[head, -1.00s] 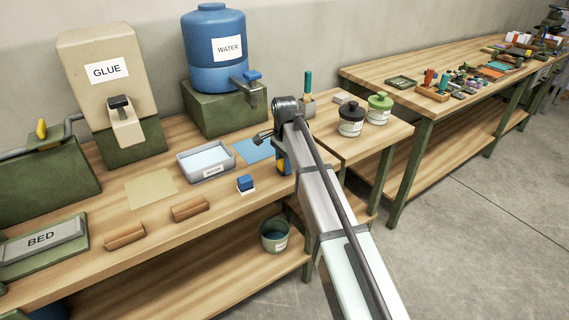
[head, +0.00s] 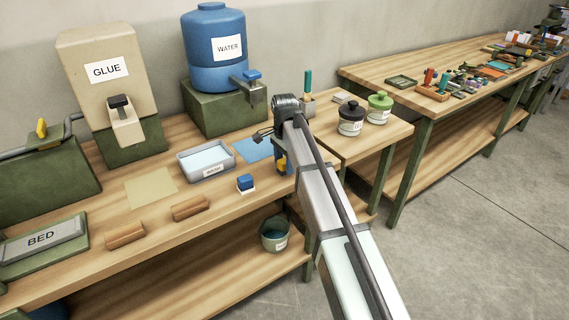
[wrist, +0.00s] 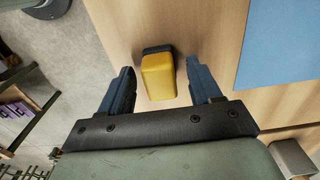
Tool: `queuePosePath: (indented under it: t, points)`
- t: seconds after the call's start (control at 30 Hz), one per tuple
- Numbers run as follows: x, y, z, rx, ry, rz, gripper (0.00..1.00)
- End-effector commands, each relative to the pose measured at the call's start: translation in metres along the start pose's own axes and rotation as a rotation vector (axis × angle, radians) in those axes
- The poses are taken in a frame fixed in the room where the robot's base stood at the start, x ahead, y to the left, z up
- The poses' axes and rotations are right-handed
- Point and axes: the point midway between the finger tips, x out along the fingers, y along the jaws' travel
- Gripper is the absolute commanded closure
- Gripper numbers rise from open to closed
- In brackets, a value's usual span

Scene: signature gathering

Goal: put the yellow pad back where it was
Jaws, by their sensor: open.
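The yellow pad (wrist: 158,76) is a yellow block with a dark end, on the wooden bench near its edge. In the wrist view it lies between the two blue-grey fingers of my gripper (wrist: 160,92), with a gap on each side. The fingers are open and do not touch it. In the head view a small part of the yellow pad (head: 281,165) shows beside my arm's end, and my arm hides most of it and the fingers.
A blue sheet (head: 254,148) lies next to the pad. A blue-topped stamp (head: 245,184), a water tray (head: 206,161), a tan sheet (head: 150,187) and two wooden blocks (head: 190,208) are to the left. Lidded jars (head: 351,121) stand to the right. A bucket (head: 274,235) is below.

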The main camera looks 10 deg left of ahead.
Motion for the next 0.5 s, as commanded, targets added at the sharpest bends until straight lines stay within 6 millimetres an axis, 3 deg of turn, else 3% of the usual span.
queuePosePath:
  t: [0.5]
  points:
    - [-0.087,-0.001,-0.001,0.000,0.001,-0.002,0.37]
